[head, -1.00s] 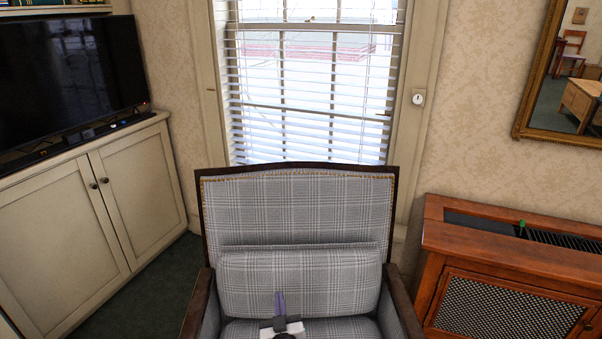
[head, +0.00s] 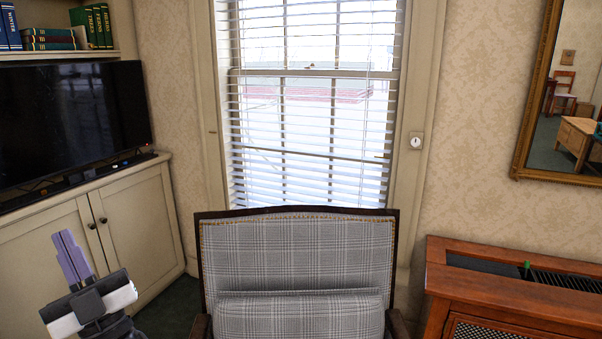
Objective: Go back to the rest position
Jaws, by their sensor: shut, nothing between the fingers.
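My gripper (head: 66,240) shows at the lower left of the head view, with its purple fingers pointing up. The fingers are together and hold nothing. It is raised in front of the cream cabinet, to the left of the armchair. My arm below the wrist runs out of the bottom of the picture.
A grey checked armchair (head: 297,252) stands in the middle, before a window with blinds (head: 310,110). The cream cabinet (head: 143,215) carries a television (head: 70,118) at left. A wooden radiator cover (head: 490,308) stands at right, below a gilt-framed mirror (head: 524,120).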

